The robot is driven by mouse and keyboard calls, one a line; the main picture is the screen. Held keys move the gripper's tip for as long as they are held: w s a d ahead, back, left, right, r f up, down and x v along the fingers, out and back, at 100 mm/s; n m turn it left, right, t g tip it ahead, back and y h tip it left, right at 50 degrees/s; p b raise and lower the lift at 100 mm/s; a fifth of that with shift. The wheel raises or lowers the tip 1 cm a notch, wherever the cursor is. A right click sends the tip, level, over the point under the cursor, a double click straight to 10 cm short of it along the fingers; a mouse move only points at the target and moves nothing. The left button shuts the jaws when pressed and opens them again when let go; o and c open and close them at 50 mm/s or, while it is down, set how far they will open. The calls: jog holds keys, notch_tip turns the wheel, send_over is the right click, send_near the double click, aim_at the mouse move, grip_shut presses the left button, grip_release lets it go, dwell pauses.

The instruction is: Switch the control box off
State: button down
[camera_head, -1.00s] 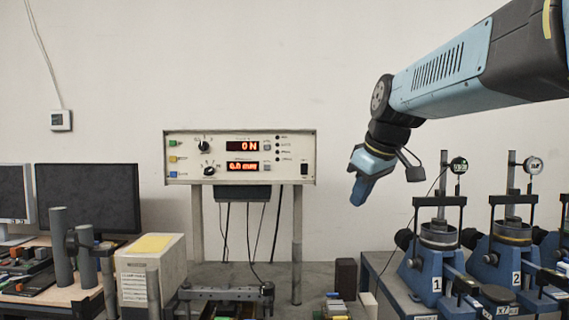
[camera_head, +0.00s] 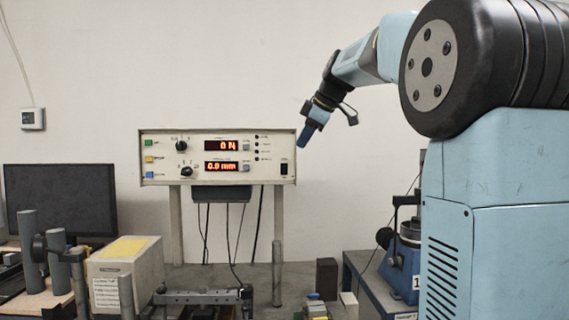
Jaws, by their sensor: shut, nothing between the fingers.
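The control box (camera_head: 215,177) is a cream instrument panel on a stand against the wall, left of the picture's middle. Its upper red display (camera_head: 228,146) is lit and appears to read ON; the lower red display (camera_head: 221,166) is lit too. A black rocker switch (camera_head: 284,168) sits at the panel's lower right. Green, yellow and blue buttons line its left edge, with two black knobs beside them. My gripper (camera_head: 306,134) is shut and empty, pointing down and left, close to the panel's upper right corner in the picture. I cannot tell whether it touches the box.
A beige box with a yellow top (camera_head: 125,247) and grey cylinders (camera_head: 58,262) stand at lower left before a dark monitor (camera_head: 62,208). A metal post (camera_head: 277,272) stands below the control box. A blue press (camera_head: 404,262) is partly hidden behind my arm.

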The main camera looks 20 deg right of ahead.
aim_at(283, 166)
jog(key=shift+d, duration=0.1)
dwell(0.3)
jog(key=w+a+f, duration=0.2)
jog(key=w+f, duration=0.5)
jog(key=w, duration=0.2)
jog(key=shift+w+f, duration=0.15)
jog(key=shift+w, duration=0.1)
dwell(0.4)
jog(key=shift+w, duration=0.2)
jog(key=shift+r, duration=0.25)
jog(key=shift+r, duration=0.65)
